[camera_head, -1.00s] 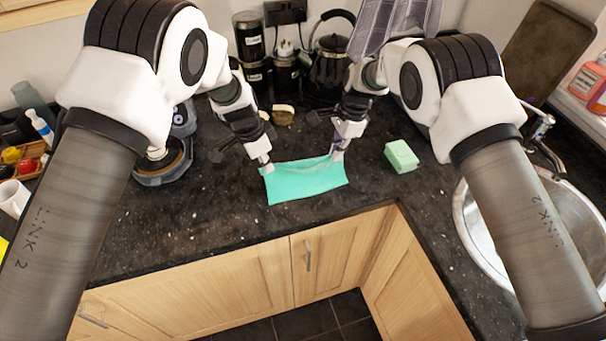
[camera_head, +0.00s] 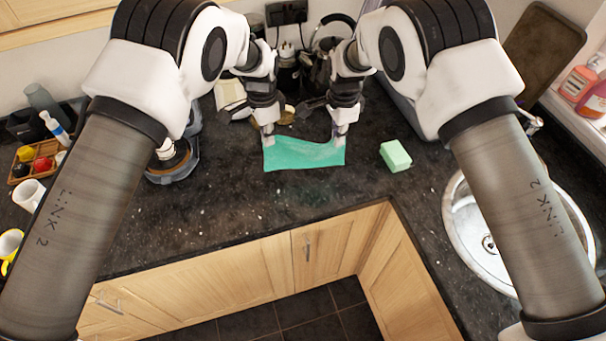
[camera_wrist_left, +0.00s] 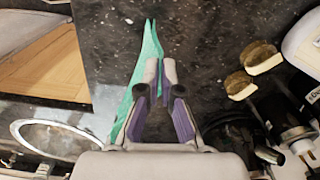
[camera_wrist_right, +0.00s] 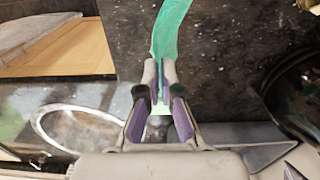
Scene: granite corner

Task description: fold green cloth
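The green cloth (camera_head: 305,155) hangs between my two grippers over the dark counter, its top edge sagging a little in the middle. My left gripper (camera_head: 268,134) is shut on its upper left corner. In the left wrist view the fingertips (camera_wrist_left: 161,68) are close together, with the cloth (camera_wrist_left: 145,60) stretching away beside them. My right gripper (camera_head: 341,131) is shut on the upper right corner. In the right wrist view the cloth (camera_wrist_right: 170,28) runs out from between the fingertips (camera_wrist_right: 160,66). Whether the lower edge touches the counter is hard to tell.
A light green block (camera_head: 396,156) lies right of the cloth. A round steel sink (camera_head: 465,235) is at the right. A kettle (camera_head: 325,65) and jars stand behind, partly hidden by my arms. The counter (camera_head: 270,215) in front of the cloth is clear.

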